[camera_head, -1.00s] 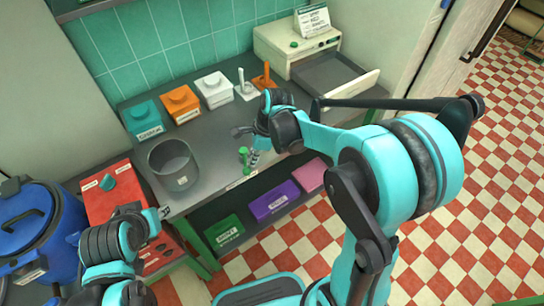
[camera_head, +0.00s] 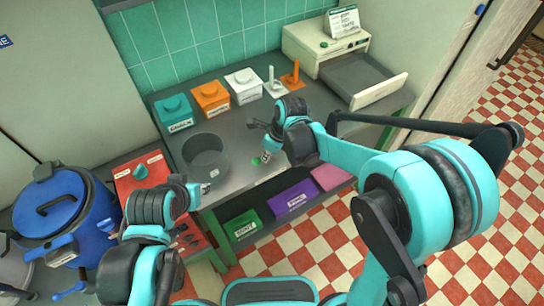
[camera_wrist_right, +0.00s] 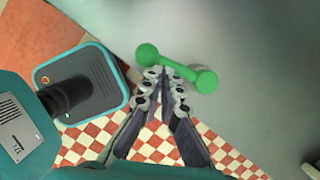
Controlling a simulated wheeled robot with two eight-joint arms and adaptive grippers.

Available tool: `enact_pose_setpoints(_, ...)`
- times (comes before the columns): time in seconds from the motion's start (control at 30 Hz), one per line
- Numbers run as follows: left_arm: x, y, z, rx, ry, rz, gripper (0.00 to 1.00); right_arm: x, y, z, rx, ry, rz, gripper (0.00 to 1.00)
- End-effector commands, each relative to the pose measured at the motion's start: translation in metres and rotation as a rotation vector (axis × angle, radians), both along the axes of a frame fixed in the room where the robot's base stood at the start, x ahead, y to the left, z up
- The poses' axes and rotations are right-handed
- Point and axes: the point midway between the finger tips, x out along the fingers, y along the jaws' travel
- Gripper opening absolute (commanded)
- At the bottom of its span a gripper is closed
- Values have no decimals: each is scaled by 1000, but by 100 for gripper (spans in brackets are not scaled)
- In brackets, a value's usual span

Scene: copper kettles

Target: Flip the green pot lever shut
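A green bar with round ends (camera_wrist_right: 177,68) lies at the grey worktop's edge in the right wrist view. It also shows, partly hidden, as a small green piece (camera_head: 256,162) in the head view. I cannot tell whether it is the pot lever; no green pot is identifiable. My right gripper (camera_wrist_right: 165,73) has its fingertips together, overlapping the middle of the bar. I cannot tell whether they touch it. The right gripper also shows in the head view (camera_head: 267,154). My left gripper (camera_head: 205,188) is in front of the worktop, below the grey pot (camera_head: 206,158); its fingers are too small to read.
A blue drum (camera_head: 60,205) and a red box with a green knob (camera_head: 140,172) stand at the left. Teal (camera_head: 173,112), orange (camera_head: 210,98) and white (camera_head: 243,85) boxes line the back. Green (camera_head: 243,225) and purple (camera_head: 293,199) bins sit below the worktop.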

Motion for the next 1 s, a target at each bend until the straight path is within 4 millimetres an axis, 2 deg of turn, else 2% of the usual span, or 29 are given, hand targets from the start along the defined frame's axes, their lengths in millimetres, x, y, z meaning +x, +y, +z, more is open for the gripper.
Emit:
enact_pose_setpoints(0.3,0,0,0,0,0,0,34,3,10,-1,2,5,5,0)
enact_pose_setpoints(1.0,0,0,1,0,0,0,34,6,11,0,1,2,3,0)
